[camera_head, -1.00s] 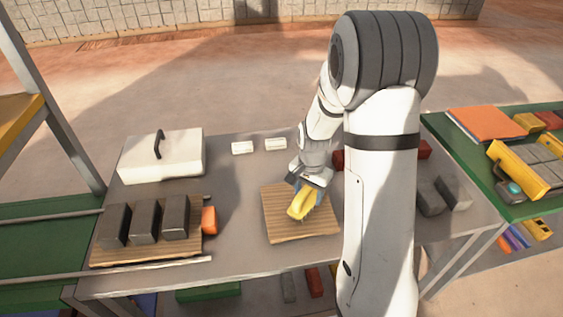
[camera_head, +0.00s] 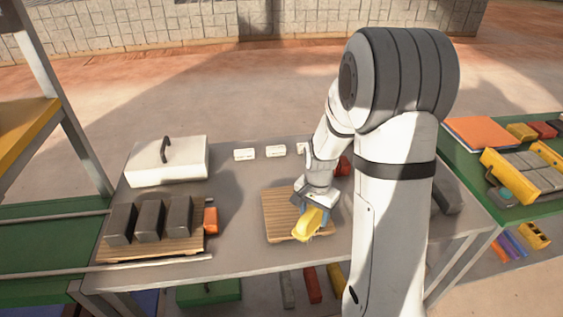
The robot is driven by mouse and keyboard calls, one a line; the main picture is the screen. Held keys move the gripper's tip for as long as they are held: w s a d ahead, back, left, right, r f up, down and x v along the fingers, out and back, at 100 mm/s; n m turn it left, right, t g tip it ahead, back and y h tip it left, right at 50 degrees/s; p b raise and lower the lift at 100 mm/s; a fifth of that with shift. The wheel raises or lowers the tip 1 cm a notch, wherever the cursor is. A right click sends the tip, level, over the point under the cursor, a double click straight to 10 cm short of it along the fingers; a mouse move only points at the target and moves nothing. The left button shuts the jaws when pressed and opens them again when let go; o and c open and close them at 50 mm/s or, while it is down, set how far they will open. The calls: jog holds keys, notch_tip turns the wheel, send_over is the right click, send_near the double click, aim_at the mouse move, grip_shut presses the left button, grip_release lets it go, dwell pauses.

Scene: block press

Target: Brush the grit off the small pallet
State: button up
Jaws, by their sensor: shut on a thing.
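The small pallet (camera_head: 282,216) is a square of slatted light wood on the grey table, in the middle of the view. My gripper (camera_head: 314,208) is above its right part, shut on a yellow brush (camera_head: 309,224). The brush is tilted and points down toward the pallet's front right area. I cannot tell whether its bristles touch the wood. No grit can be made out at this size. My gripper and the brush hide part of the pallet's right side.
A larger pallet (camera_head: 118,252) with dark grey blocks (camera_head: 150,221) stands left, beside an orange block (camera_head: 210,220). A white lidded box (camera_head: 168,162) is behind it. Small white blocks (camera_head: 244,154) line the table's back. A green side table (camera_head: 470,150) is right.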

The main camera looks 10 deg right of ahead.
jog(key=shift+w+r, duration=0.2)
jog(key=shift+r, duration=0.7)
jog(key=shift+a+r+p, duration=0.1)
jog(key=shift+r+p, duration=1.85)
jog(key=shift+r, duration=0.6)
